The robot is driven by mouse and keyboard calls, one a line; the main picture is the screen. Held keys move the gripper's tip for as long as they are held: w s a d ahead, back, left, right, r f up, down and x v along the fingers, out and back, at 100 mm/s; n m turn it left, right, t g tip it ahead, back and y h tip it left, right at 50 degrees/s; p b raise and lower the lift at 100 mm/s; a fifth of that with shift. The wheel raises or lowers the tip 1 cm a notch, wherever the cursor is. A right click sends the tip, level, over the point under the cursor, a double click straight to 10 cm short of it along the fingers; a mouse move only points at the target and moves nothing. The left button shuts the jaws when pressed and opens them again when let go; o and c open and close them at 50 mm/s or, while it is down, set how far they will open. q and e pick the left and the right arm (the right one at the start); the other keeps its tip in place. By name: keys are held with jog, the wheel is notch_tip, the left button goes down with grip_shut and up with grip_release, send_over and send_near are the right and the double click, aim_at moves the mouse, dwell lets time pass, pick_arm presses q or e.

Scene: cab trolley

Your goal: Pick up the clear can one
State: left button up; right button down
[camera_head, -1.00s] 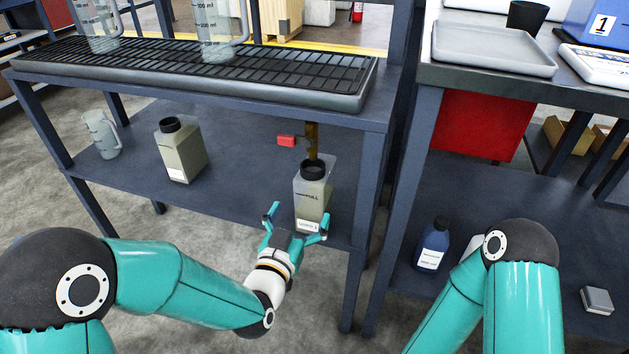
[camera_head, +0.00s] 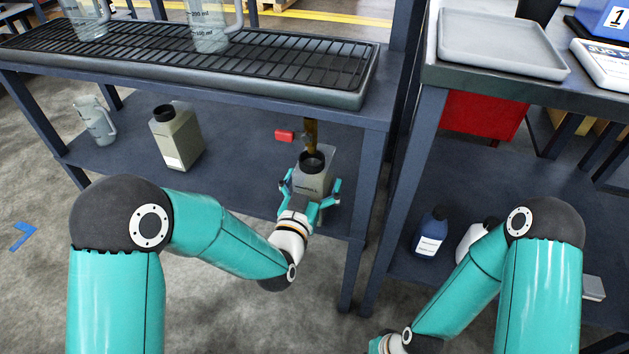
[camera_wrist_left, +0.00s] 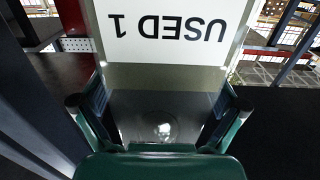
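A squarish, see-through can (camera_head: 315,172) with a dark round mouth stands upright on the lower shelf, below a tap with a red handle (camera_head: 285,136). My left gripper (camera_head: 312,185) is at its near side, with one finger on each side of it. The fingers look open; I cannot tell whether they touch the can. In the left wrist view the can's white label (camera_wrist_left: 170,30) reads "USED 1" upside down, with the left gripper (camera_wrist_left: 158,105) fingers spread at its sides. My right gripper is below the head view's bottom edge.
A similar can (camera_head: 176,138) and a clear jug (camera_head: 95,120) stand further left on the lower shelf (camera_head: 235,150). The grated rack (camera_head: 200,70) is above. A table leg (camera_head: 358,250) is right of the can. A blue bottle (camera_head: 430,232) stands on the right shelf.

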pick_arm(q)
jog(key=c, duration=1.6)
jog(key=shift+r, duration=0.1)
jog(key=shift+w+r, duration=0.1)
jog(key=shift+r, duration=0.15)
pick_arm(e)
jog(key=shift+f, duration=0.2)
